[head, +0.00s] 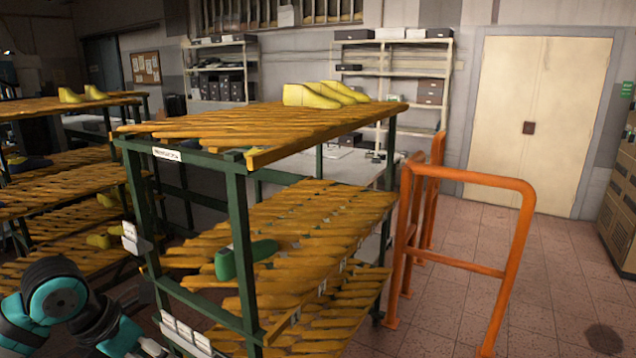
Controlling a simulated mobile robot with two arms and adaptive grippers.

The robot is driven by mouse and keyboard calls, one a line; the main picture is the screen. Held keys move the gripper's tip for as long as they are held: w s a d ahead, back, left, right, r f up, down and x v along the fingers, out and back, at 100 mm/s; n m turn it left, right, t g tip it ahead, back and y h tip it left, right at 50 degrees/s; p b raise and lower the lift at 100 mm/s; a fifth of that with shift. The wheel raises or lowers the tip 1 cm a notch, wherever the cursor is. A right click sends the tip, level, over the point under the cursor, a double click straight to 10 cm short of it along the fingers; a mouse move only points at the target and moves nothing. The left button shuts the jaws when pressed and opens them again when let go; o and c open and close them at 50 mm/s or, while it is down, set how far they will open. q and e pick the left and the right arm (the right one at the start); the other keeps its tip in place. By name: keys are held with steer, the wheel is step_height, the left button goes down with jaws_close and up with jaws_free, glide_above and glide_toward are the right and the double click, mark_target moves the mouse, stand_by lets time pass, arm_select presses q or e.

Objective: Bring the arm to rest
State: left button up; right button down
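My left arm (58,300), teal and dark grey, shows at the bottom left, in front of the shelf racks. A small grey part at its end reaches the bottom edge; I cannot make out any fingers, nor whether it holds anything. My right arm and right gripper are out of view. Yellow shoe lasts (312,96) lie on the top shelf of the near green-framed rack (240,250). A green shoe last (245,260) lies on its middle slatted shelf.
An orange guard rail (470,175) stands right of the near rack. A second rack (40,108) with more lasts is at the left. Grey shelves (398,45) and cream doors (540,125) are at the back. Tiled floor (560,290) is clear at the right.

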arm_select(q)
steer(key=w+d+f+n+t+h, duration=0.3)
steer(key=w+d+f+n+h, duration=0.4)
steer(key=d+f+n+h, duration=0.4)
steer(key=a+f+n+t+y+b, duration=0.1)
steer(key=a+f+n+t+y, duration=0.25)
steer(key=f+n, duration=0.65)
steer(key=a+f+n+t+y, duration=0.35)
steer(key=a+f+n, duration=0.2)
steer(key=f, duration=0.95)
steer(key=s+a+f+n+g+y, duration=0.2)
steer(key=s+f+n+g+y, duration=0.35)
steer(key=s+f, duration=1.2)
steer(key=s+d+f+n+g, duration=0.1)
steer(key=s+f+n+g, duration=0.2)
steer(key=s, duration=1)
steer(key=s+d+f+n+g+y+b, duration=0.1)
steer(key=s+d+f+n+g, duration=0.1)
steer(key=s+f, duration=0.8)
steer(key=s+n+g, duration=0.1)
steer(key=s+n, duration=0.1)
steer(key=s, duration=0.2)
steer(key=shift+s+f+g, duration=0.15)
steer(key=shift+s+g, duration=0.1)
steer(key=shift+g, duration=0.1)
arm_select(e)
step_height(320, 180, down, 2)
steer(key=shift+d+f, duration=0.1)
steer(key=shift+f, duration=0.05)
